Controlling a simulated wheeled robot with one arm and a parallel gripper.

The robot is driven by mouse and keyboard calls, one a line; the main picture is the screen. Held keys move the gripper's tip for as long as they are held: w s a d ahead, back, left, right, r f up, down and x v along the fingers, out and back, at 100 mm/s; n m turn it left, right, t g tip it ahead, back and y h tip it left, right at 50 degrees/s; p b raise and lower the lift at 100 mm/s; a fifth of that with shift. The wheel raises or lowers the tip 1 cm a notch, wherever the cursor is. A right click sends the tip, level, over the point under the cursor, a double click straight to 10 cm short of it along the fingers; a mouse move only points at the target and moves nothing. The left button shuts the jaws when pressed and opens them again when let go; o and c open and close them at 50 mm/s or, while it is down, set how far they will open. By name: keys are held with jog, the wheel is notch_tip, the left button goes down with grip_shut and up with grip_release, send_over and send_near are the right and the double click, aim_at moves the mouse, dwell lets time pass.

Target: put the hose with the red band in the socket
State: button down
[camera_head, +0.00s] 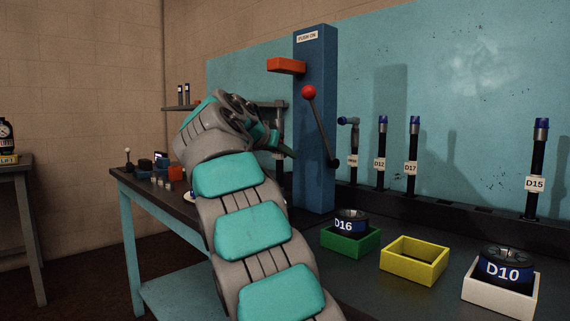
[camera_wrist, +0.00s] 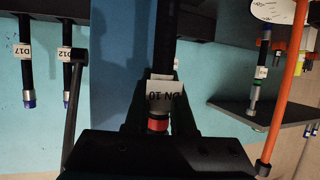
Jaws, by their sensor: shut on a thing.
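In the wrist view my gripper (camera_wrist: 157,122) is shut on a black hose (camera_wrist: 163,45). The hose has a red band (camera_wrist: 157,125) between the fingers and a white tag reading DN 10 (camera_wrist: 165,88), upside down in this view. In the head view my gripper (camera_head: 284,145) is beside the left side of a blue column (camera_head: 314,150) marked PUSH ON. My arm and the gripper hide most of the held hose there. I cannot make out the socket for certain in either view.
The column carries an orange block (camera_head: 287,66) and a black lever with a red knob (camera_head: 309,92). Tagged hoses D12 (camera_head: 381,140), D17 (camera_head: 413,140) and D15 (camera_head: 539,150) stand along the back. Green (camera_head: 350,243), yellow (camera_head: 412,268) and white (camera_head: 498,297) bins occupy the bench front.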

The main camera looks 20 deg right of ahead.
aim_at(282, 162)
jog(key=shift+f, duration=1.3)
jog(key=shift+f+b, duration=0.2)
jog(key=shift+b, duration=0.15)
jog(key=c, duration=0.8)
grip_release()
jog(key=shift+o, duration=0.2)
jog(key=shift+r, duration=0.1)
jog(key=shift+r+p, duration=0.2)
jog(key=shift+p, duration=0.1)
jog(key=shift+s+a, duration=0.25)
jog(key=b+v, duration=0.1)
jog(key=v, duration=1)
